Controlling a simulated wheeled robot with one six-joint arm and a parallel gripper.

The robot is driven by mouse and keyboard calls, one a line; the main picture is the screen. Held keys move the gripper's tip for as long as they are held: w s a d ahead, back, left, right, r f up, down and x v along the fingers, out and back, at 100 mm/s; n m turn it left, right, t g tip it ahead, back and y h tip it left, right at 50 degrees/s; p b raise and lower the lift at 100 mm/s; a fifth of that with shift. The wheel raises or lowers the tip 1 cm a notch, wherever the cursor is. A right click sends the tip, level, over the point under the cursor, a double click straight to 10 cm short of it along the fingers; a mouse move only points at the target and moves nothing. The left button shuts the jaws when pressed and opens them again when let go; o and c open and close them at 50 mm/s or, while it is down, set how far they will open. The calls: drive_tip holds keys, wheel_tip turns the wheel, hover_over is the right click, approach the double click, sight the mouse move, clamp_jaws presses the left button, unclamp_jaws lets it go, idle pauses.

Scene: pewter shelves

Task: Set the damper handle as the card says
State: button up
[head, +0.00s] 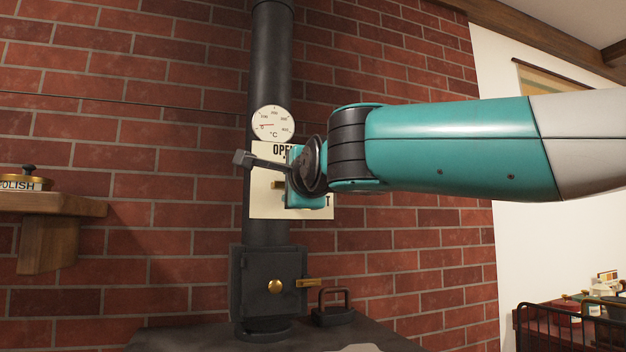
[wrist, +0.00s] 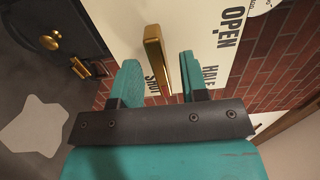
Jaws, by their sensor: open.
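The damper handle (wrist: 154,52) is a brass bar in front of a cream plate (wrist: 195,30) printed OPEN, HALF and SHUT. In the wrist view its near end lies beside the word SHUT; I cannot tell exactly which mark it points at. In the head view the plate (head: 264,208) is on the black stovepipe, and only a bit of brass handle (head: 277,185) shows left of my gripper. My gripper (wrist: 158,82) is open, with one teal finger on each side of the handle's near end and gaps between. I make out no separate instruction card.
A round °C gauge (head: 273,123) sits above the plate. A wooden shelf (head: 60,204) with a tin stands left. A wire basket (head: 560,325) is at lower right.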

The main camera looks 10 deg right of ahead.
drive_tip(key=s+d+b, duration=0.3)
drive_tip(key=s, duration=1.2)
wheel_tip(320, 180, down, 23)
drive_tip(key=s+d+n+g, duration=0.2)
drive_tip(key=n+g, duration=0.6)
drive_tip(key=n, duration=0.4)
drive_tip(key=s+d+f+n+g, duration=0.3)
drive_tip(key=s+f+n+g, duration=0.25)
drive_tip(key=s+f, duration=0.35)
drive_tip(key=s+d+f+n+g, duration=0.2)
drive_tip(key=s+f+n+g, duration=0.3)
drive_tip(key=s+f, duration=0.4)
wheel_tip(320, 180, up, 15)
drive_tip(key=p, duration=1.3)
drive_tip(key=shift+w+t+y+p, duration=0.25)
drive_tip(key=shift+t+y+p, duration=0.15)
drive_tip(key=shift+t, duration=0.05)
